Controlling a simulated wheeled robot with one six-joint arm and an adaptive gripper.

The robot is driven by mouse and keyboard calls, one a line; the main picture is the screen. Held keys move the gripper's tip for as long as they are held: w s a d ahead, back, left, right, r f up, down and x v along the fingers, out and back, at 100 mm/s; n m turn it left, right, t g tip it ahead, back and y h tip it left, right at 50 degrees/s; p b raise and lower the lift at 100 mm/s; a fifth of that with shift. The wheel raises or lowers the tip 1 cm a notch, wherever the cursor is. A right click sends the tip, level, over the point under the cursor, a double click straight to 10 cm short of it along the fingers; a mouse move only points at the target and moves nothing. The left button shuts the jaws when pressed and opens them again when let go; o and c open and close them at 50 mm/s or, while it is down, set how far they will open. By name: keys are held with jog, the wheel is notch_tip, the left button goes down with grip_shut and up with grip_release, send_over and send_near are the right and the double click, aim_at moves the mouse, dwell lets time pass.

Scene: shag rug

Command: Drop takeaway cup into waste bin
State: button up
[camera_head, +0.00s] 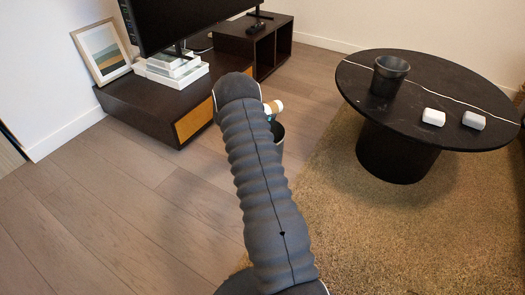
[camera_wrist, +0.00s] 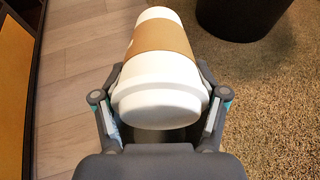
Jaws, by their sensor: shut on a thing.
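The takeaway cup (camera_wrist: 160,95) is white with a brown sleeve and a white lid. My gripper (camera_wrist: 160,105) is shut on it, one finger on each side near the lid end, which faces the wrist camera. In the head view a small part of the cup (camera_head: 273,106) shows to the right of my arm; my arm hides most of the gripper.
A round black table (camera_head: 420,90) at right bears a dark pot (camera_head: 389,76) and two small white objects (camera_head: 433,117). A low TV cabinet (camera_head: 150,112) with a screen and stacked books stands at left. Wooden floor (camera_head: 110,190) and a shaggy rug (camera_head: 350,240) are clear nearby.

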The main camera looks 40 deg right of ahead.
notch_tip(320, 180, down, 6)
jog(key=shift+r+b, duration=0.1)
jog(key=shift+b, duration=0.95)
jog(key=o, duration=1)
jog(key=v, duration=1.2)
